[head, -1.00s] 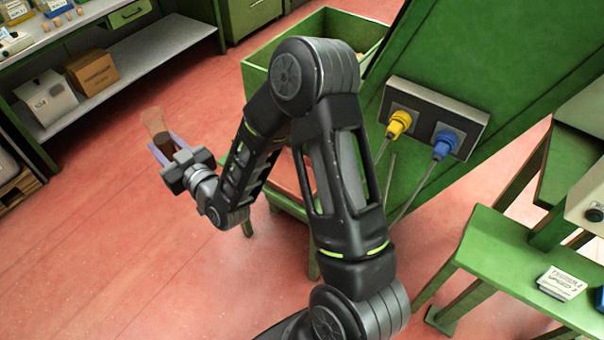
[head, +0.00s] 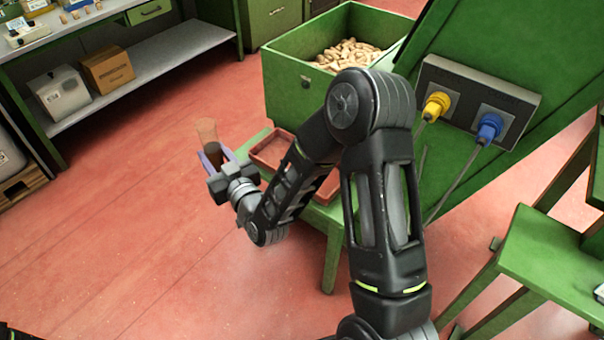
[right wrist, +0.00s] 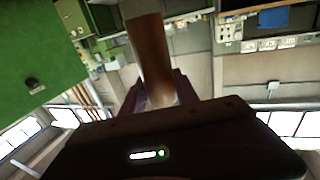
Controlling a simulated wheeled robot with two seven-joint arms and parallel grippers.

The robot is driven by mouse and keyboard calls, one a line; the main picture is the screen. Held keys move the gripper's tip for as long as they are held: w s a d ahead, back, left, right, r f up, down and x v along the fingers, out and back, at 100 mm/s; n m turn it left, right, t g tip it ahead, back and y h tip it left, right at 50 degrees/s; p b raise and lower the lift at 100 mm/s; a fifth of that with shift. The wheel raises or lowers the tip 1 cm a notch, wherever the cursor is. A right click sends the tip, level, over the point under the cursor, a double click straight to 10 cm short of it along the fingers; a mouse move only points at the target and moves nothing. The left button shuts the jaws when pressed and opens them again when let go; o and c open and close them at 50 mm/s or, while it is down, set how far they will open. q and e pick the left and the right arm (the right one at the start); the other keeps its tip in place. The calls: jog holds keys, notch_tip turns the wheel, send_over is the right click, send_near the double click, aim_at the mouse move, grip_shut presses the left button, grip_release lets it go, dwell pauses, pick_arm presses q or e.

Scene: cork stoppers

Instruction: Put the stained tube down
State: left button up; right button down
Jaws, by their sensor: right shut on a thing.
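The stained tube (head: 207,131) is clear brownish at the top with a dark brown lower part. My right gripper (head: 214,158) is shut on its lower part and holds it upright in the air, left of the green stand. In the right wrist view the tube (right wrist: 149,55) rises brown between the purple-grey fingers of the gripper (right wrist: 160,90). My left gripper is not in view.
Red-brown trays (head: 268,152) lie on a low green stand (head: 333,222) right of the gripper, partly behind my arm. A green bin (head: 292,88) holds many corks. A workbench (head: 165,52) with boxes is at upper left. Open red floor (head: 120,230) lies left.

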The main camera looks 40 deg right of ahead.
dwell(0.3)
